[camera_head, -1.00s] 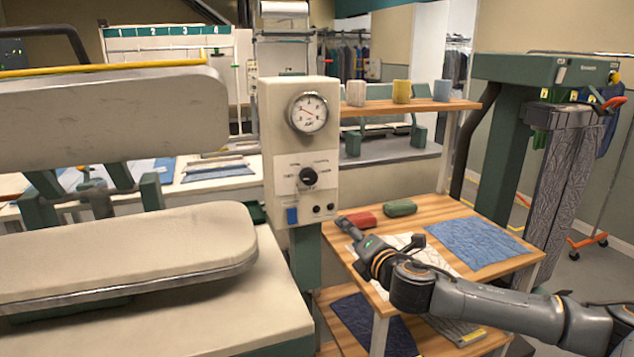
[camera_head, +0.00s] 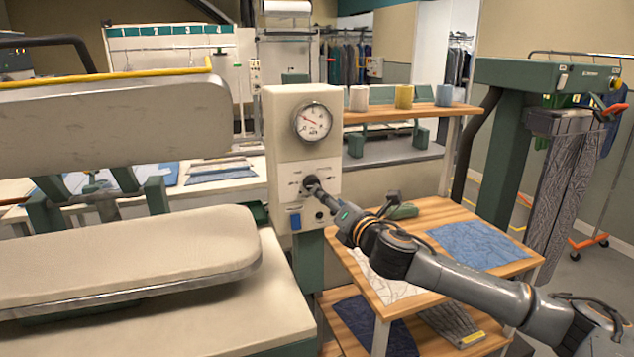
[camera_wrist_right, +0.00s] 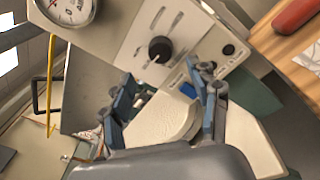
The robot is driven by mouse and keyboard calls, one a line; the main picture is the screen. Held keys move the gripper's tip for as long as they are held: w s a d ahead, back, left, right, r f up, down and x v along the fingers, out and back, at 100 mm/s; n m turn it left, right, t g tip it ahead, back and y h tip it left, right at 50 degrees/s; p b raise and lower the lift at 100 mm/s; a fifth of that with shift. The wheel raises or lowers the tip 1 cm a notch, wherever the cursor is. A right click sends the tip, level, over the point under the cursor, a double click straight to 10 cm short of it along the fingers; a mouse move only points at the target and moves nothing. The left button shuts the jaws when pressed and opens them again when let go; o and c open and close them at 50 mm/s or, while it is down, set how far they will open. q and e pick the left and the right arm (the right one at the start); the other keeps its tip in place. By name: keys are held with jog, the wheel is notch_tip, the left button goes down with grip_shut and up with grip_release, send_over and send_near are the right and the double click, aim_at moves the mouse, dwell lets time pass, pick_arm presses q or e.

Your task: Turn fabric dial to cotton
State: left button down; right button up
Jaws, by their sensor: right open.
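The fabric dial is a round black knob on the cream control panel, partly covered by my gripper in the head view (camera_head: 308,183). The right wrist view shows the knob (camera_wrist_right: 160,48) whole, with a small pale mark on its edge; the panel labels are too small to read. My right gripper (camera_wrist_right: 160,74) is open, its two blue fingers spread and nothing between them. The knob appears just beyond the fingertips; contact cannot be told. In the head view my right gripper (camera_head: 318,190) is at the panel. My left gripper is not in view.
A pressure gauge (camera_head: 312,121) is above the dial. A blue switch (camera_head: 295,221) and black buttons are below it. The padded press (camera_head: 130,250) stands left. A wooden shelf (camera_head: 425,213) with folded cloths stands right, below my arm.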

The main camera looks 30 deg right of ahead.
aim_at(312, 184)
jog(key=w+d+p, duration=0.1)
jog(key=w, duration=0.6)
jog(key=shift+w+p, duration=0.3)
jog(key=shift+d, duration=0.1)
jog(key=c, duration=1.2)
